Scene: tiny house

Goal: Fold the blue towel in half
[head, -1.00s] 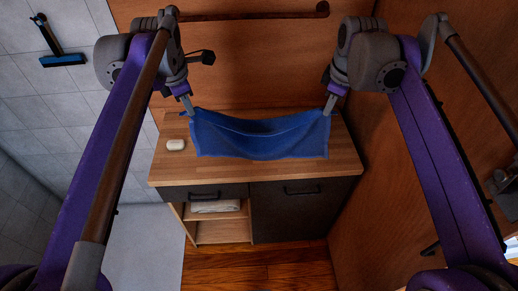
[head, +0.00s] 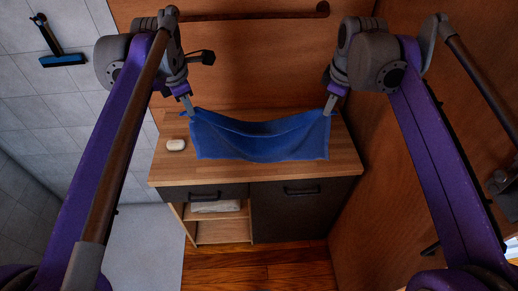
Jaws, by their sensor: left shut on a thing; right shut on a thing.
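The blue towel (head: 260,140) is over the wooden countertop (head: 175,175). Its two far corners are raised and its far edge sags between them. Its near part lies on or close to the counter. My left gripper (head: 190,110) is shut on the far left corner. My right gripper (head: 329,108) is shut on the far right corner. The counter under the towel is hidden.
A white bar of soap (head: 176,145) lies left of the towel. The cabinet below has dark fronts with handles (head: 302,190) and an open shelf with a folded white towel (head: 216,206). Wooden walls (head: 250,60) stand behind and to the right. A squeegee (head: 60,45) hangs on the tiled wall.

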